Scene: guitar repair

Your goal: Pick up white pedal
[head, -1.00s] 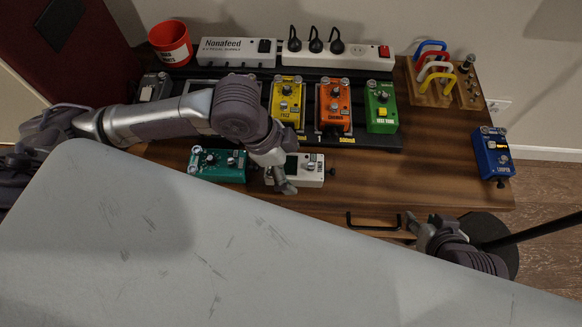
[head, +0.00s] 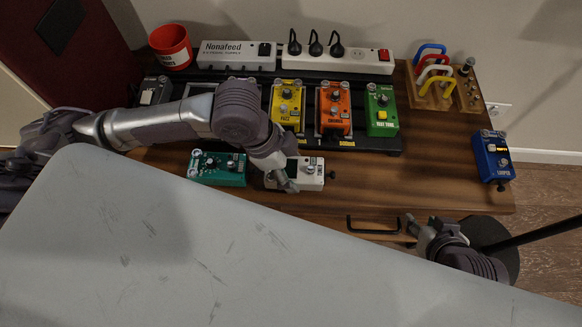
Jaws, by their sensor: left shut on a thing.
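The white pedal (head: 309,172) lies on the wooden table (head: 420,180), just right of the teal pedal, in the head view. My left gripper (head: 287,184) reaches over its left part from above and is shut on it. The gripper and wrist hide part of the pedal. I cannot tell whether the pedal is clear of the table top. My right gripper (head: 408,226) is low at the front edge of the table, near the drawer handle, away from the pedal. Its fingers are small and dark, so its opening is unclear.
A teal pedal (head: 218,168) sits close to the left. A black pedalboard (head: 370,142) behind carries yellow (head: 287,105), orange (head: 334,108) and green (head: 381,110) pedals. A blue pedal (head: 492,157) stands at the right edge. The table between white and blue pedals is clear.

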